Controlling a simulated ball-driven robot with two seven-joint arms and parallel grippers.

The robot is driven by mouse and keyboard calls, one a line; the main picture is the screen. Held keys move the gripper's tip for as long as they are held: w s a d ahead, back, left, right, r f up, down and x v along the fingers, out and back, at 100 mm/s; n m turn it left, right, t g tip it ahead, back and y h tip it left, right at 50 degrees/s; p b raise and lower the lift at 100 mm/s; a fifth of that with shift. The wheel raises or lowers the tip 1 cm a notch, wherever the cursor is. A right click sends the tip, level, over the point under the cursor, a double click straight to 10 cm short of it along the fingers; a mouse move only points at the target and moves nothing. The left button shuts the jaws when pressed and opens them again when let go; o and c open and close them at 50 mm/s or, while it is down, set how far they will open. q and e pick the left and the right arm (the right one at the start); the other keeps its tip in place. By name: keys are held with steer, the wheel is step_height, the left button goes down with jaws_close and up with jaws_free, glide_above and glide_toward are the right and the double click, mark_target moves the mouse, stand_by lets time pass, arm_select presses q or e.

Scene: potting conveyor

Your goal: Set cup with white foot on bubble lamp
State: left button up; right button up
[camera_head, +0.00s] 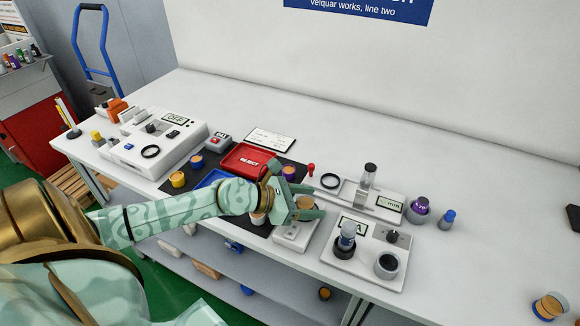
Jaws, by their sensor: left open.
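My left gripper (296,203) comes in from the left over the dark mat and the small white device, with its fingers apart. A small cup with a tan top (305,202) shows at its fingers, above the white device; I cannot tell whether it touches them. Another cup with a pale lower part (258,218) stands partly hidden beside my gripper at the mat's front edge; it may be the cup with the white foot. No bubble lamp is clearly marked; a purple rounded thing on a grey base (418,210) stands at the right. My right gripper is not in view.
Yellow (177,180), blue (197,162) and purple (290,173) cups stand around a red tray (240,172). A white instrument (337,257) holds an upright clear piece and a dark cup. The table beyond is mostly clear.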

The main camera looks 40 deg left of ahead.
arm_select(q)
steer(key=v, duration=1.1)
